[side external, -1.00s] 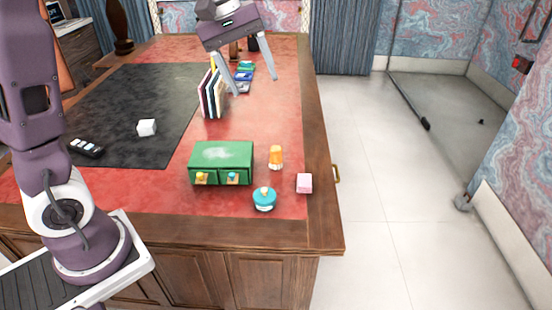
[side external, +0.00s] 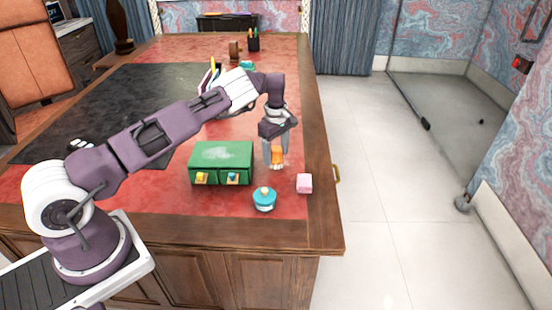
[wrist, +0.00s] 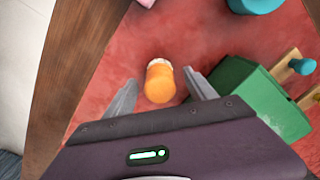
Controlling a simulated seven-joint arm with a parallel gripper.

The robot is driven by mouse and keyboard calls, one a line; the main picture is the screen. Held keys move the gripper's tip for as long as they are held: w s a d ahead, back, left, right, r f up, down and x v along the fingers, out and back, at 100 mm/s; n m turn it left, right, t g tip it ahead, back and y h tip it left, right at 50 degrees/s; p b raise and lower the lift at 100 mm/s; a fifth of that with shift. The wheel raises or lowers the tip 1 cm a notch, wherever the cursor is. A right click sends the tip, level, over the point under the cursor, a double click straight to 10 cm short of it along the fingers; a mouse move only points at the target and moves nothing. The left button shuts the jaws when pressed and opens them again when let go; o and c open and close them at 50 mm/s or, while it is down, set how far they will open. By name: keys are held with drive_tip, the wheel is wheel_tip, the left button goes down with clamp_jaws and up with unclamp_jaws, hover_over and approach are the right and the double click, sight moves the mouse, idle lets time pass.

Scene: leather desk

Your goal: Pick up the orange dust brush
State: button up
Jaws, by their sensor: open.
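The orange dust brush (side external: 277,155) stands on the red leather desktop, just right of the green drawer box. In the wrist view the orange brush (wrist: 160,82) shows from above, with a pale edge of bristles on its far side. My gripper (side external: 277,160) is pointed down over the brush, its fingers reaching down beside it. In the wrist view the open fingers (wrist: 163,88) lie to the left and right of the brush, with a visible gap on each side. The fingers partly hide the brush in the side view.
The green drawer box (side external: 222,162) stands close to the left of the brush. A teal round pot (side external: 264,199) and a pink block (side external: 304,183) sit in front. The desk's wooden edge (side external: 322,190) is to the right. Upright books (side external: 208,78) stand farther back.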

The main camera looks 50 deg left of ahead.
sight(276, 148)
drive_tip(key=shift+f, duration=0.2)
drive_tip(key=shift+c, duration=0.5)
clamp_jaws()
wheel_tip(276, 148, up, 10)
drive_tip(key=shift+r, duration=0.1)
